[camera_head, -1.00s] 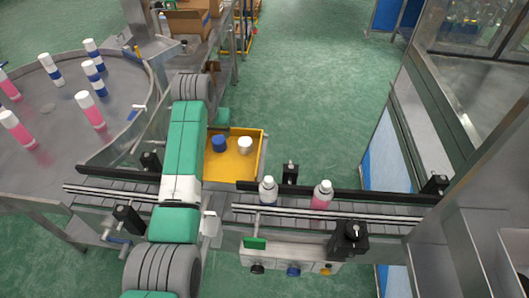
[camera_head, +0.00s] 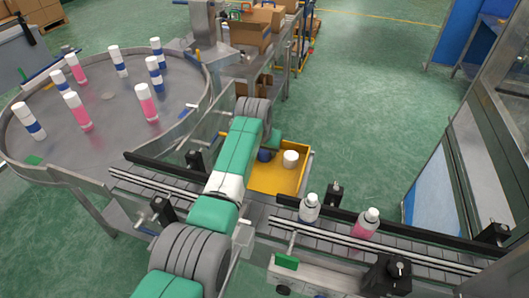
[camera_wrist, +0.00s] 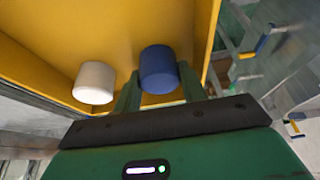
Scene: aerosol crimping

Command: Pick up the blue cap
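The blue cap (camera_head: 264,155) is in the yellow tray (camera_head: 281,183), beside the white cap (camera_head: 290,158). In the wrist view the blue cap (camera_wrist: 159,70) is between the two green fingers of my gripper (camera_wrist: 160,84), one on each side of it. The fingers look spread around the cap; whether they touch it I cannot tell. The white cap (camera_wrist: 94,82) lies to the left, outside the fingers. In the head view my arm hides most of my gripper.
A round metal table (camera_head: 105,120) at left holds several pink and blue cans. Cardboard boxes (camera_head: 251,30) stand behind. Green floor is open behind the tray.

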